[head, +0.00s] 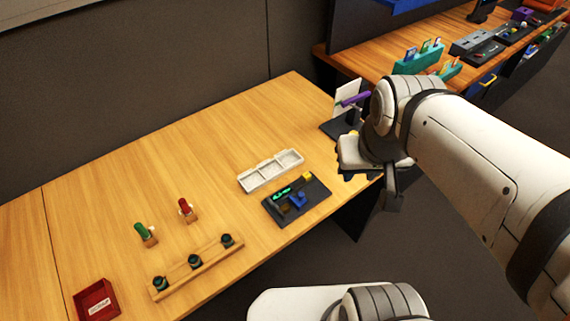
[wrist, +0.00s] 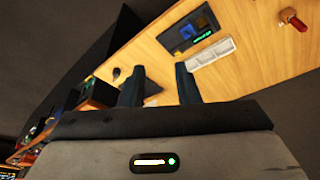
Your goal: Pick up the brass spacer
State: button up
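I cannot surely pick out the brass spacer in either view; it may be too small to tell or hidden. A dark panel tray (head: 277,211) on the table holds a green piece, a blue piece (head: 297,200) and a small yellow piece (head: 308,177). This tray also shows in the wrist view (wrist: 176,48). A white compartment tray (head: 262,181) lies just behind it; its contents are not clear. My gripper (wrist: 158,82) is open, with its two dark fingers apart and nothing visible between them. In the head view it is above the table's right end, right of both trays.
A wooden rack (head: 212,259) with three dark round pieces lies along the front edge. Green (head: 142,230) and red (head: 184,206) handled items stand behind it. A red tray (head: 83,301) is at the lower left. A dark stand with a purple part (head: 354,99) is near my arm. The back-left tabletop is clear.

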jog(key=w+a+f+n+g+b, duration=0.1)
jog(key=w+a+f+n+b, duration=0.3)
jog(key=f+n, duration=0.3)
jog(key=w+a+f+n+g+b, duration=0.1)
jog(key=w+a+f+n+b, duration=0.1)
jog(key=w+f+n+b, duration=0.4)
jog(key=n+g+b, duration=0.1)
jog(key=n+b, duration=0.4)
jog(key=n, duration=0.6)
send_over(285, 207)
jog(key=f, duration=1)
jog(key=shift+d+f, duration=0.3)
jog(key=shift+f, duration=0.05)
jog(key=shift+w+a+f+n, duration=0.1)
jog(key=shift+f+n, duration=0.15)
jog(key=shift+f, duration=0.1)
jog(key=shift+w+a+f+n, duration=0.1)
jog(key=shift+f+n, duration=0.15)
jog(key=shift+f, duration=0.1)
jog(key=f, duration=0.6)
jog(key=shift+s+a+f+b, duration=0.1)
jog(key=shift+s+f+b, duration=0.15)
jog(key=shift+f+b, duration=0.15)
jog(key=shift+c, duration=0.2)
grip_shut()
